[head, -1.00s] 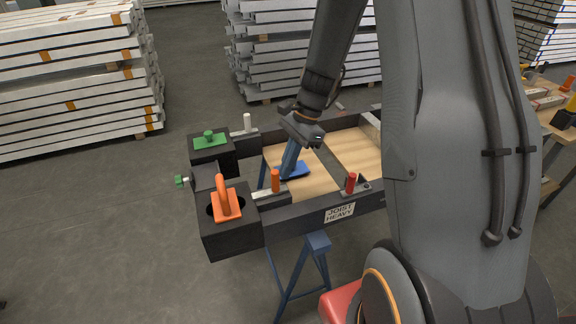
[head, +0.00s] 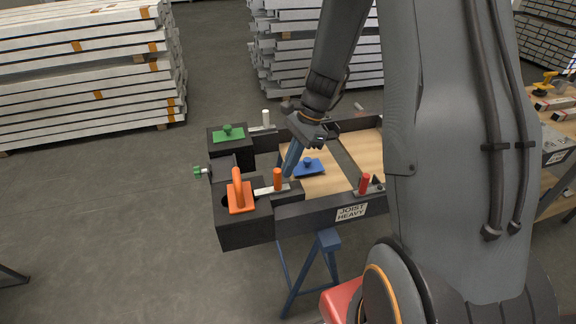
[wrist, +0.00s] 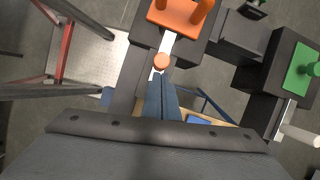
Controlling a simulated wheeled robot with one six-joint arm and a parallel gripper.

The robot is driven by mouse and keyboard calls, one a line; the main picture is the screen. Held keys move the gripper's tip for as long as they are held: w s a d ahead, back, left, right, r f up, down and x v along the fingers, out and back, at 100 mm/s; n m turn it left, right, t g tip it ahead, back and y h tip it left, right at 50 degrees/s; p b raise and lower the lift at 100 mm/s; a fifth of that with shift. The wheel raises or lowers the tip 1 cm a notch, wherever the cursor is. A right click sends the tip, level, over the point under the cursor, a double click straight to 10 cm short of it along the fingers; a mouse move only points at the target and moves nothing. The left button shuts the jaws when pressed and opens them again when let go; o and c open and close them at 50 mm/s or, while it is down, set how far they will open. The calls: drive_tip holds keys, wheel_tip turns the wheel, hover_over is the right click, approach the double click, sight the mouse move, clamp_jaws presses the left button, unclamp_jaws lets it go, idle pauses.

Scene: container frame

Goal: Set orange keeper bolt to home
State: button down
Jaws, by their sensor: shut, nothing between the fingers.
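The orange keeper bolt is a flat silver bar with an upright orange knob (head: 277,180), on the near side of the dark frame. In the wrist view the knob (wrist: 162,62) stands just beyond my fingertips, and the bar runs on to the block with the orange plate. The orange handled plate (head: 240,198) sits on that near-left block. My gripper (head: 287,174) has its blue fingers shut and empty, pointing down just right of the knob. In the wrist view the fingertips (wrist: 158,76) are close against the knob; whether they touch is unclear.
A green plate (head: 228,134) sits on the far-left block, with a white-knobbed bolt (head: 266,119) beside it. A blue plate (head: 309,168) lies on the wood inside the frame. A red knob (head: 364,183) stands on the near rail, right of my gripper.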

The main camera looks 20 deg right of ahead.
drive_tip(key=d, duration=0.3)
drive_tip(key=shift+w+d, duration=0.2)
drive_tip(key=shift+d, duration=0.05)
drive_tip(key=b+v, duration=0.1)
drive_tip(key=v, duration=0.9)
drive_tip(key=shift+b, duration=0.4)
drive_tip(key=s+a+f+n+t+h, duration=0.1)
drive_tip(key=s+a+n+h, duration=0.1)
drive_tip(key=s+a+n, duration=0.2)
drive_tip(key=s+a+f+n+h, duration=0.2)
drive_tip(key=s+a+n, duration=0.3)
drive_tip(key=s+n, duration=0.5)
drive_tip(key=shift+s+a+n+t, duration=0.15)
drive_tip(key=shift+s+n+t, duration=0.2)
drive_tip(key=shift+n, duration=0.85)
